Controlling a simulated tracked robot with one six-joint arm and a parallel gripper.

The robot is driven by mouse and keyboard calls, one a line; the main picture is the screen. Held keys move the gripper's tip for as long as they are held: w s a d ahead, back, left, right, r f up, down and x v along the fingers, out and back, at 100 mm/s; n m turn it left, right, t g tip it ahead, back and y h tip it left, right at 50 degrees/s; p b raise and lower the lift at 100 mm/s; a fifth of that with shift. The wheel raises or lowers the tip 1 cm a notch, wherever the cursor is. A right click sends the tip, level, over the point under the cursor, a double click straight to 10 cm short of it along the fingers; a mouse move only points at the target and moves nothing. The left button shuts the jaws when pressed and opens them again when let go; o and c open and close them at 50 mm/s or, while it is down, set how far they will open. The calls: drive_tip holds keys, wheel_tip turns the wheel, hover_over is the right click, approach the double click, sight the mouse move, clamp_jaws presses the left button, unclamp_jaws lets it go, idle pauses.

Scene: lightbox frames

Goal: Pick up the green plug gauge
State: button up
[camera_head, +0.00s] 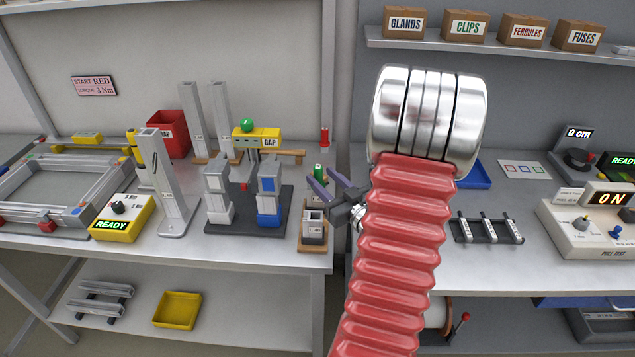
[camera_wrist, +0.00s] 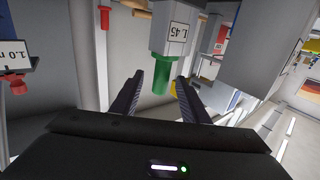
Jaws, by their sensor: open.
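The green plug gauge (camera_head: 318,170) stands upright near the right edge of the left bench, in a row of small stands. In the wrist view it shows as a green cylinder (camera_wrist: 162,76) on a grey block labelled 1.45. My gripper (camera_head: 326,183) is open and empty beside it, seen against the gap between the benches. In the wrist view the green end lies between the two dark fingers, nearer their tips, with room on both sides. I cannot tell whether either finger touches it. My arm hides part of the right bench.
A red plug gauge (camera_head: 324,136) stands behind the green one. A grey socket block (camera_head: 313,222) stands in front. To the left is a fixture with grey and blue blocks (camera_head: 268,200). A black rack (camera_head: 487,229) lies on the right bench.

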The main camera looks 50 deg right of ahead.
drive_tip(key=shift+x, duration=0.85)
drive_tip(key=x, duration=0.5)
drive_tip(key=shift+w, duration=0.1)
drive_tip(key=shift+c, duration=0.6)
clamp_jaws()
